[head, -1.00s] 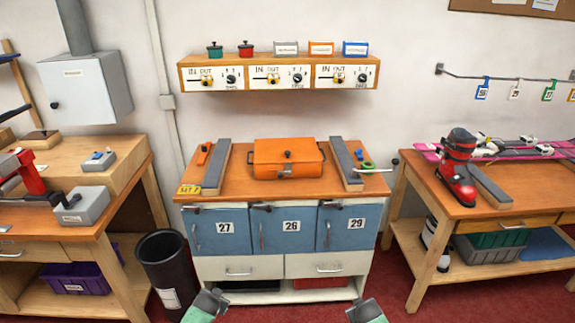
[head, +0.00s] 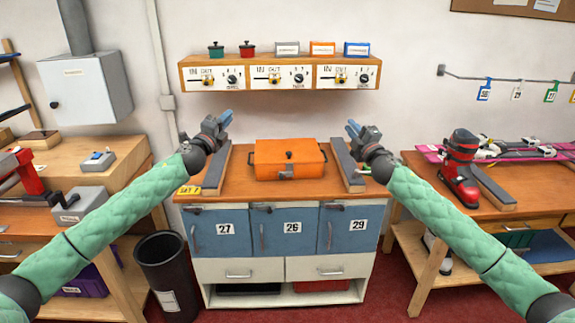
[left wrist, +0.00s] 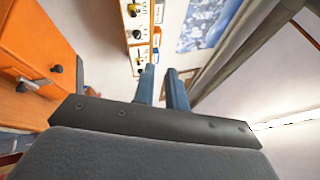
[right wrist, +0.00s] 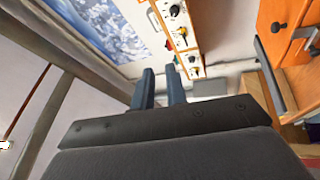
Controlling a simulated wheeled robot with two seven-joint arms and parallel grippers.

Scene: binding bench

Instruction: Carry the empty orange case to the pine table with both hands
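My right gripper (head: 352,127) is raised right of the case, also open and empty. Neither touches it. A wooden table (head: 470,216) stands at right; I cannot tell whether it is the pine one.
Grey rails (head: 217,168) and (head: 347,164) flank the case. A red ski boot (head: 459,170), another rail (head: 491,187) and skis (head: 530,152) occupy the right table. A wooden bench (head: 120,172) and a black bin (head: 163,262) stand left. A shelf (head: 280,88) hangs above.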

